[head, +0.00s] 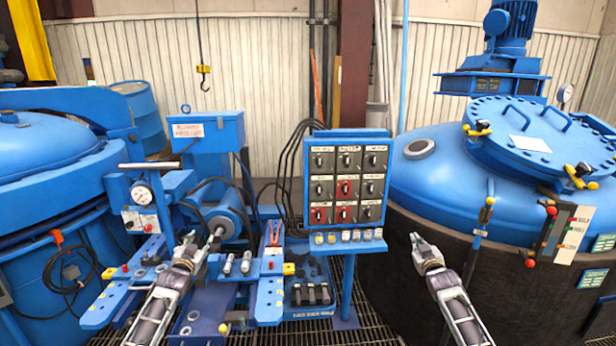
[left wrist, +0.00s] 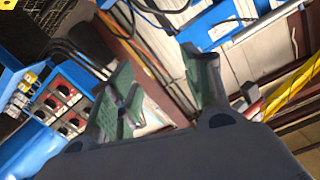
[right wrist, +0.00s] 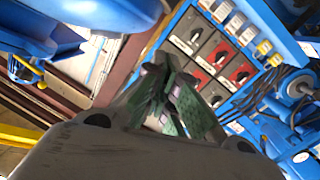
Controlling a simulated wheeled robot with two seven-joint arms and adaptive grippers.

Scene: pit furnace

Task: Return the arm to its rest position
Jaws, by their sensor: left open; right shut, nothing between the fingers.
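My left gripper (head: 190,240) is at the lower left of the middle in the head view, in front of the blue bench with the motor. In the left wrist view its two green-padded fingers (left wrist: 158,88) stand apart with nothing between them. My right gripper (head: 416,240) is raised in front of the dark lower wall of the right vessel, right of the control panel. In the right wrist view its fingers (right wrist: 172,98) are closed together and hold nothing. Both forearms reach in from the bottom edge of the head view.
A blue control panel (head: 347,152) with switches stands between my grippers. A large blue vessel (head: 450,165) is on the right, another blue vessel (head: 50,150) on the left. A blue bench (head: 98,312) with fittings lies under my left arm. Grating floor (head: 370,325) shows between.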

